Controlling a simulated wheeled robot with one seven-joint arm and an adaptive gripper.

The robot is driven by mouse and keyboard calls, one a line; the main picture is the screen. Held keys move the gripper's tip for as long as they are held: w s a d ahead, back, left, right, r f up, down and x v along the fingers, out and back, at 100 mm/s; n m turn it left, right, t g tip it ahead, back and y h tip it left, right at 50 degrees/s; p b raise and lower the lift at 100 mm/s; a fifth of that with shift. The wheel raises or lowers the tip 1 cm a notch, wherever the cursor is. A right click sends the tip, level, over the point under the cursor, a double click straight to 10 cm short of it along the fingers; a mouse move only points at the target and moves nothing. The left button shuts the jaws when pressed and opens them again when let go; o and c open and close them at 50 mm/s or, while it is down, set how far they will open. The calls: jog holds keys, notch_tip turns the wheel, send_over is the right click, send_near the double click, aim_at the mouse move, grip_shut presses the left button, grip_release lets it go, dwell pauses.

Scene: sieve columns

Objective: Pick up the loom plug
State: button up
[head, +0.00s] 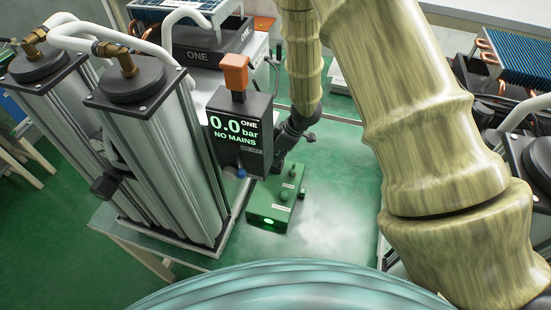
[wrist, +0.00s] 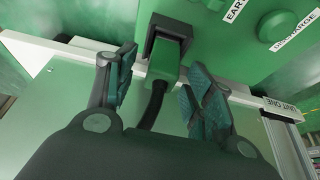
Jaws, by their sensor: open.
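A green plug with a black cable (wrist: 166,66), which I take for the loom plug, sits at a black socket (wrist: 168,28) on a green box (wrist: 215,35) in the wrist view. My gripper (wrist: 162,70) is open, with one finger on each side of the plug. Gaps show between the fingers and the plug. The cable runs back toward my palm and passes out of sight behind it. In the head view the green box (head: 275,205) stands on the bench, and my dark gripper (head: 290,140) is just beyond it; its fingertips are hard to make out.
A black display (head: 240,135) reading 0.0 bar and NO MAINS, with an orange block (head: 235,72) on top, stands close left of my gripper. Tall silver columns (head: 165,160) with white hoses fill the left. Bare green surface lies right of the green box.

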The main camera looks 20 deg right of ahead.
jog(key=shift+f, duration=0.25)
jog(key=shift+a, duration=0.1)
jog(key=c, duration=1.1)
jog(key=shift+w+r, duration=0.1)
